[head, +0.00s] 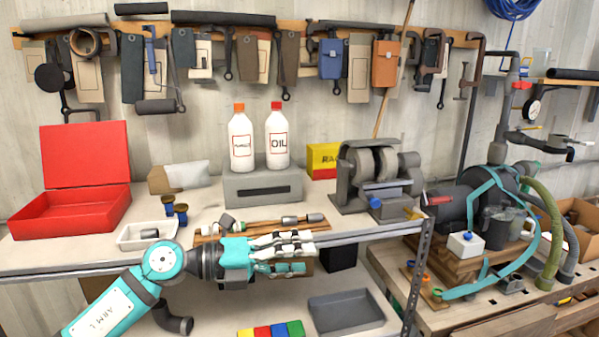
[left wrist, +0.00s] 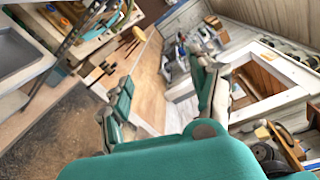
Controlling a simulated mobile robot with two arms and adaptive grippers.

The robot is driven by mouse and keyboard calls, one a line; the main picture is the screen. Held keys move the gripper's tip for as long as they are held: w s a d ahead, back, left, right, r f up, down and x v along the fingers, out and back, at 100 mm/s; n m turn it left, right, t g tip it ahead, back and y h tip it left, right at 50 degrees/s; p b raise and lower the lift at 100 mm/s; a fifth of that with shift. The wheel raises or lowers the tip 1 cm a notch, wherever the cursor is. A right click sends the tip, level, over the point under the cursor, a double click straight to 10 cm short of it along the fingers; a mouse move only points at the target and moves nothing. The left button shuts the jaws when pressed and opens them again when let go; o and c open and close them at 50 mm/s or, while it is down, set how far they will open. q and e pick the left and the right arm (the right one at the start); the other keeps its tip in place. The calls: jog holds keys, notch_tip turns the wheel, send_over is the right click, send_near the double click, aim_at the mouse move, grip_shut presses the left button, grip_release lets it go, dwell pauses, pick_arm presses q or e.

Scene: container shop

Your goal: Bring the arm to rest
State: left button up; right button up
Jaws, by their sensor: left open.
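My left arm (head: 112,300) comes in from the lower left in the head view, teal and dark grey. It reaches across the front edge of the workbench. My left gripper (head: 310,256) points to the right, in front of the bench edge and a wooden tool board. It is open and empty. In the left wrist view, the two teal fingers of the left gripper (left wrist: 165,85) stand apart with nothing between them. The room beyond shows through the gap. My right gripper is not in view.
The bench (head: 60,255) holds an open red box (head: 85,215), a white tray (head: 128,240), two white bottles on a grey block (head: 262,188) and a bench grinder (head: 375,180). A grey bin (head: 345,312) and coloured blocks (head: 270,331) lie below. A machine (head: 480,210) stands right.

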pick_arm(q)
jog(key=a+n+t+y, duration=0.5)
jog(key=a+n+t, duration=0.2)
jog(key=n+t, duration=1.1)
jog(key=s+a+f+n+g+y, duration=0.2)
jog(key=a+f+n+g+y, duration=0.1)
jog(key=a+f+n+y, duration=0.35)
jog(key=s+a+f+n+g+y, duration=0.2)
jog(key=a+f+n+y, duration=0.25)
jog(key=f+n, duration=0.35)
jog(key=s+a+f+n+g, duration=0.1)
jog(key=s+f+g, duration=0.6)
jog(key=s+f, duration=0.45)
jog(key=s+a+f+n+g, duration=0.15)
jog(key=s+f+g, duration=0.6)
jog(key=s, duration=0.75)
notch_tip(320, 180, down, 29)
jog(key=s+b, duration=0.1)
jog(key=b, duration=0.1)
jog(key=s+a+f+g+b, duration=0.1)
jog(key=s+a+f+b, duration=0.1)
jog(key=s+f, duration=1.4)
jog(key=shift+f+y, duration=0.3)
jog(key=shift+f, duration=0.55)
jog(key=shift+s+a, duration=0.1)
